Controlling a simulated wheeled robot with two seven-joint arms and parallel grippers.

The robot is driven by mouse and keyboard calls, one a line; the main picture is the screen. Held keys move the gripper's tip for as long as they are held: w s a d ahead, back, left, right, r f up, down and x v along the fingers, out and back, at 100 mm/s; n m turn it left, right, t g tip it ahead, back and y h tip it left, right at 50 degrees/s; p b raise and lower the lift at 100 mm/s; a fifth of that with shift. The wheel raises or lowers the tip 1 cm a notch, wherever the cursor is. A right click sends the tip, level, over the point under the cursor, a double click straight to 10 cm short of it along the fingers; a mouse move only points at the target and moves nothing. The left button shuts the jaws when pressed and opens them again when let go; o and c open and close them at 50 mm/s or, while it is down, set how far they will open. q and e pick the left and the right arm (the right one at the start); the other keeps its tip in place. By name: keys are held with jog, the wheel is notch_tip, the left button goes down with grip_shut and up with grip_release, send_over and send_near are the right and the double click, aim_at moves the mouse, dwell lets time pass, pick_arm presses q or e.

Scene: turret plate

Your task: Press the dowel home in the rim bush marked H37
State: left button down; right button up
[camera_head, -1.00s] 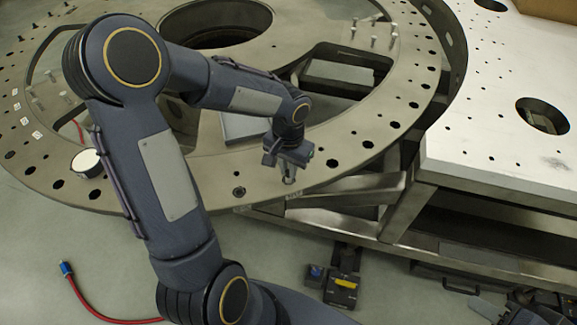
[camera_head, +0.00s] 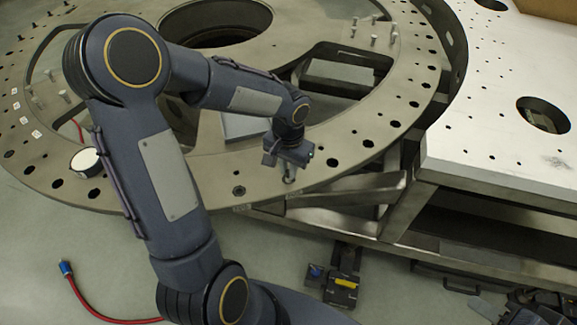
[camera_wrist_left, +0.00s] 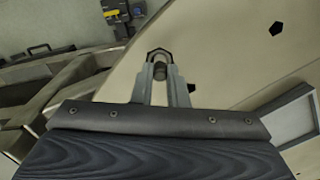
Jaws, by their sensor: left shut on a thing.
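My left gripper (camera_head: 288,174) is at the near rim of the big turret plate (camera_head: 210,178), pointing down. In the left wrist view the gripper (camera_wrist_left: 161,76) is shut on the dowel (camera_wrist_left: 160,72), a small grey pin between its fingertips. The dowel's end is at a dark-edged bush (camera_wrist_left: 158,52) in the rim. I cannot tell how deep it sits. The bush's mark is not legible. Dark parts at the lower right edge of the head view appear to be my right gripper (camera_head: 466,287); its jaws are unclear.
A white round-topped piece (camera_head: 86,160) stands on the left rim. Several holes and small pins are spread around the plate. A pale metal table (camera_head: 480,130) stands at right. A black and yellow device (camera_head: 342,288) and a red hose (camera_head: 85,302) lie on the floor.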

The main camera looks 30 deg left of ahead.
pick_arm(q)
jog(key=shift+f+b, duration=0.45)
jog(key=shift+f, duration=0.1)
dwell(0.7)
jog(key=c, duration=1.5)
grip_release()
jog(key=shift+r, duration=0.1)
notch_tip(320, 180, up, 7)
jog(key=p, duration=0.5)
